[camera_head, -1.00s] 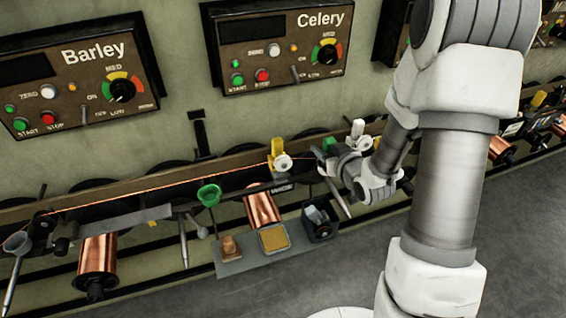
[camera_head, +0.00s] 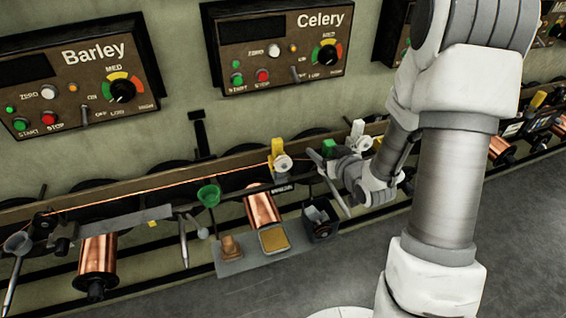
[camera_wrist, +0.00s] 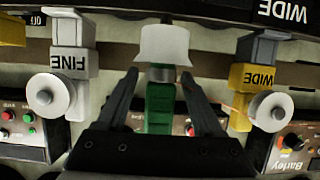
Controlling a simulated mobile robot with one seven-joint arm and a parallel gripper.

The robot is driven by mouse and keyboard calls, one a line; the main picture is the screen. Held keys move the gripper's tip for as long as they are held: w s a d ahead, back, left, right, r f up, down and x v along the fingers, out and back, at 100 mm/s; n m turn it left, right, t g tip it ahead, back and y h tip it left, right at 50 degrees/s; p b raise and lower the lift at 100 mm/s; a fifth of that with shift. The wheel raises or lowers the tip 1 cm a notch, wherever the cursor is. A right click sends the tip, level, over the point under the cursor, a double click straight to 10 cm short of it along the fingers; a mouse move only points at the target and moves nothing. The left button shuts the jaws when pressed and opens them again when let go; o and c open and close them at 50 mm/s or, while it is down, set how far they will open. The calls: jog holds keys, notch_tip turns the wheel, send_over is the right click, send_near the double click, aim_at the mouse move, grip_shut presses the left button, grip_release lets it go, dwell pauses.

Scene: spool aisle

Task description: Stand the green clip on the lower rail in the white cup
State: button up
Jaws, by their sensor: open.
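The green clip (camera_head: 329,146) shows on the rail just beyond my gripper (camera_head: 328,172). In the wrist view, which is upside down, the green clip (camera_wrist: 160,108) lies between the two dark fingers of my gripper (camera_wrist: 158,78). The fingers are open, with a gap on each side of the green body. A white, cup-shaped piece (camera_wrist: 163,45) shows at the green clip's end; I cannot tell whether it is the white cup or part of the clip. My palm hides part of the clip.
A white clip marked FINE (camera_wrist: 72,65) and a yellow clip marked WIDE (camera_wrist: 255,65) flank the fingers closely.

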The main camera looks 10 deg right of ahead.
jog(key=p+v, duration=0.1)
jog(key=v, duration=0.2)
jog(key=shift+r, duration=0.1)
jog(key=p+v, duration=0.2)
jog(key=p, duration=0.1)
jog(key=shift+r, duration=0.1)
jog(key=a+p+v, duration=0.1)
jog(key=p+v, duration=0.2)
jog(key=p, duration=1.5)
send_near(329, 154)
jog(key=shift+s+d, duration=0.35)
jog(key=shift+s, duration=0.3)
jog(key=shift+s+d, duration=0.3)
jog(key=shift+s, duration=0.35)
jog(key=shift+r, duration=0.1)
